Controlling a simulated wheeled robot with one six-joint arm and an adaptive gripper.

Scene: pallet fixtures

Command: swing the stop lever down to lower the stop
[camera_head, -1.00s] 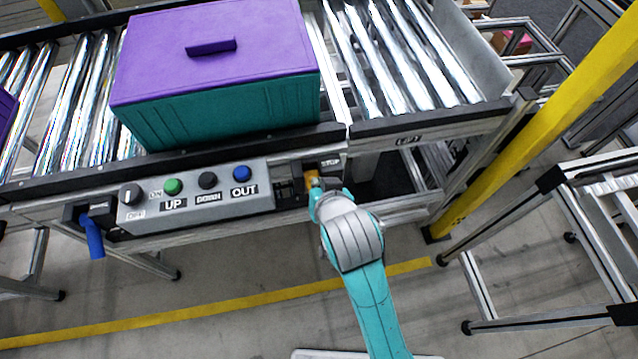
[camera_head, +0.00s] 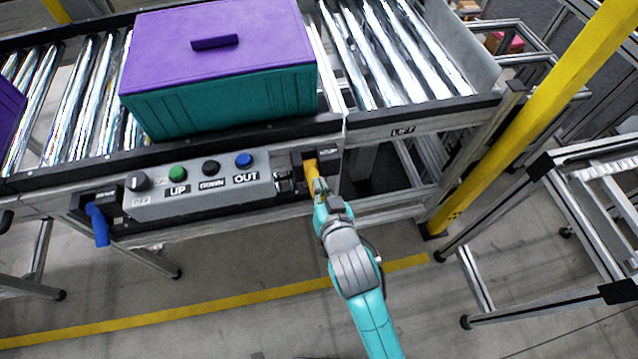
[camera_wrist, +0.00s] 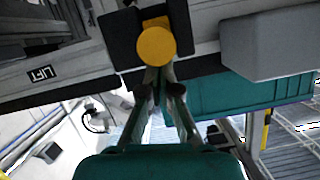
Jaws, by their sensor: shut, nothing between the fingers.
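The stop lever (camera_head: 312,169) is a yellow bar at a dark mount beside the STOP label, on the conveyor's front rail. It points outward and slightly down towards my gripper (camera_head: 318,187). In the wrist view, its round yellow end (camera_wrist: 156,45) faces the camera, with the dark mount behind it. My gripper (camera_wrist: 158,76) is shut and empty, with its fingertips at the lower edge of the yellow end. I cannot tell whether they touch it. The stop itself cannot be made out.
A control panel (camera_head: 200,188) with a knob and several buttons is left of the lever. A blue handle (camera_head: 98,225) hangs farther left. A teal box with a purple lid (camera_head: 222,85) sits on the rollers above. A yellow post (camera_head: 530,110) stands at the right.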

